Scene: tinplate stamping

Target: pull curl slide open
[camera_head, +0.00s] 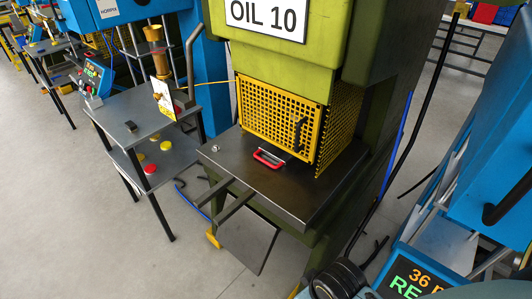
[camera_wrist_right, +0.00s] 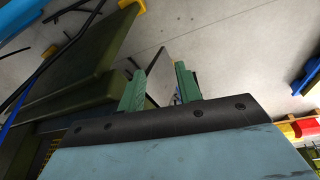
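A red-framed handle (camera_head: 268,159) with a dark plate behind it lies on the dark bed (camera_head: 230,165) of the green press, just below the yellow mesh guard (camera_head: 275,112). It looks like the slide's pull; most of the slide is hidden behind the guard. The guard is down and has a black handle (camera_head: 299,133). My right gripper (camera_wrist_right: 160,84) shows two green fingers standing apart with nothing between them in the right wrist view. My left gripper is in neither view.
The press bears an OIL 10 sign (camera_head: 265,15). A grey side table (camera_head: 125,105) with a red and yellow buttons shelf stands left. A blue machine with a lit display (camera_head: 415,278) is at right. A sloping plate (camera_head: 248,240) hangs before the bed.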

